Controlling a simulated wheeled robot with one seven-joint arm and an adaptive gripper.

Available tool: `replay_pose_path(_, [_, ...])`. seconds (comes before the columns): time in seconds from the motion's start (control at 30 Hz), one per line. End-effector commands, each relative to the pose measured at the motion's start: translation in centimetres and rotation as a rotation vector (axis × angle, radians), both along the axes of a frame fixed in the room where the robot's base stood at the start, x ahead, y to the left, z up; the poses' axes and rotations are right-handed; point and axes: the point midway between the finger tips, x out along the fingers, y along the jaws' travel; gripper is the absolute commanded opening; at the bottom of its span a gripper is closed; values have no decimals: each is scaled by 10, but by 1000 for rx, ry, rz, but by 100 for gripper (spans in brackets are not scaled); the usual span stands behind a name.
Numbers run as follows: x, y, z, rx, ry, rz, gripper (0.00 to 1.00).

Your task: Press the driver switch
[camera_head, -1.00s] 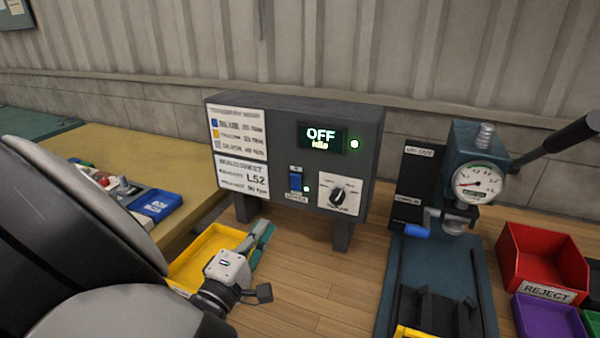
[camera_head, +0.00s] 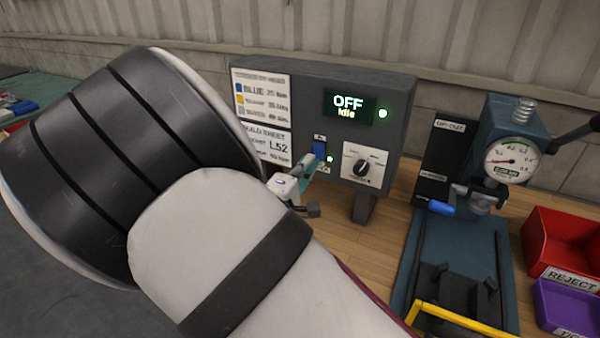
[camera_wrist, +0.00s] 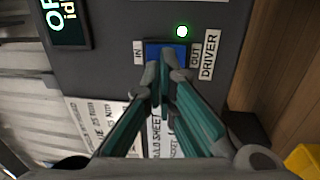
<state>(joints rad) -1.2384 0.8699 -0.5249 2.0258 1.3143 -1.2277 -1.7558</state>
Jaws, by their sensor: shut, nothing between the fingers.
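The driver switch (camera_head: 319,149) is a blue rocker on the front of the dark grey control box (camera_head: 405,100). A green lamp (camera_head: 330,159) is lit beside it. The box display (camera_head: 348,105) reads "OFF" and "Idle". My gripper (camera_head: 312,163) is shut and empty, its teal fingers pointing at the switch. In the wrist view, the blue switch (camera_wrist: 167,52) sits between the IN and OUT labels, and my gripper's fingertips (camera_wrist: 162,72) overlap its lower edge. I cannot tell whether they touch it.
A black rotary knob (camera_head: 361,167) is right of the switch. A blue press with a gauge (camera_head: 511,160) stands further right, with a red REJECT bin (camera_head: 565,240) and a purple bin (camera_head: 568,305). My arm covers much of the left.

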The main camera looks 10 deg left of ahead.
Motion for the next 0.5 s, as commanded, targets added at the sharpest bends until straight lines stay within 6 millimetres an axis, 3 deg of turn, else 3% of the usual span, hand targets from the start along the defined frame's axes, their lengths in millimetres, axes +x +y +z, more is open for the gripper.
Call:
replay_pose_path(0.2, [21,-8,2,0,0,0,0])
replay_pose_path(0.5, [25,-9,3,0,1,0,0])
